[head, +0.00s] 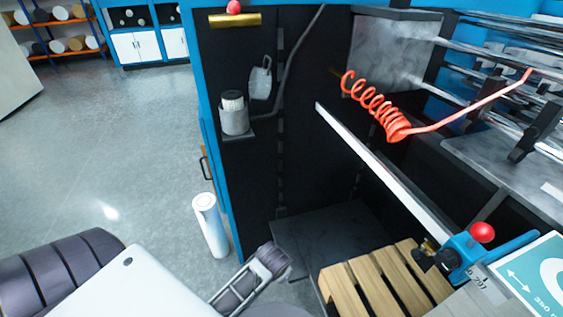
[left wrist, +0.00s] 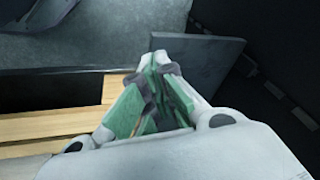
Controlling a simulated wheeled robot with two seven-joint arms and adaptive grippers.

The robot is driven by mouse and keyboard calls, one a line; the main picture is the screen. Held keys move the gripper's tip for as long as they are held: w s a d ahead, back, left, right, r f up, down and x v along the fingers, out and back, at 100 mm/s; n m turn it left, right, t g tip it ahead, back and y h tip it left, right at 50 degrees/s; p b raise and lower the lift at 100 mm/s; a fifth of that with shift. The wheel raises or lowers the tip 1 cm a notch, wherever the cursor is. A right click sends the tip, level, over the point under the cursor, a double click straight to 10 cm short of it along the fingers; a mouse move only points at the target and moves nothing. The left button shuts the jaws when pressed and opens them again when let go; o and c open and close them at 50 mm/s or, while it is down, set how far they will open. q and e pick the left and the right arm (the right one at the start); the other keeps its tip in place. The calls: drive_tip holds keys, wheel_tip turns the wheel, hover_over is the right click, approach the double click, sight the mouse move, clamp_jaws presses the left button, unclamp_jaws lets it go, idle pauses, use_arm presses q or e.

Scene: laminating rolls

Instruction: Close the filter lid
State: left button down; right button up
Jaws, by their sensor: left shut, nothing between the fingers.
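The filter (head: 233,115) is a grey cup with a white ribbed cartridge showing at its open top. It sits on a small bracket on the dark inner panel of the blue machine. The filter lid (head: 260,80) is a grey piece standing raised behind and right of the cup, so the filter is open. My left gripper (left wrist: 162,72) is shut and empty in the left wrist view, with green pads together. In the head view the end of my left arm is at the bottom middle, well below the filter and apart from it. My right gripper is not seen.
A wooden pallet (head: 375,287) and a dark slab (head: 335,230) lie low inside the machine. A white roll (head: 208,225) stands on the floor left of the blue frame. A red coiled hose (head: 370,100) and a pale bar (head: 380,170) cross the right side.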

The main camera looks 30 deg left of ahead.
use_arm(q)
drive_tip(key=w+a+r+m+t+y, duration=0.25)
drive_tip(key=w+r, duration=0.45)
drive_tip(key=r, duration=0.4)
drive_tip(key=w+a+r+m+t+y, duration=0.1)
drive_tip(key=w+r+m+y, duration=0.15)
drive_tip(key=w+r, duration=0.55)
drive_tip(key=w+a+r+m+t+y, duration=0.15)
drive_tip(key=w+r+y, duration=0.3)
drive_tip(key=r, duration=0.85)
drive_tip(key=w+r+y, duration=0.2)
drive_tip(key=r+y, duration=0.1)
drive_tip(key=r, duration=0.8)
drive_tip(key=w+r+m+y, duration=0.1)
drive_tip(key=w+r+y, duration=0.2)
drive_tip(key=r, duration=0.9)
drive_tip(key=shift+a+y, duration=0.4)
drive_tip(key=shift+y, duration=0.05)
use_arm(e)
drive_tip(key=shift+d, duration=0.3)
use_arm(q)
drive_tip(key=shift+w+r, duration=0.1)
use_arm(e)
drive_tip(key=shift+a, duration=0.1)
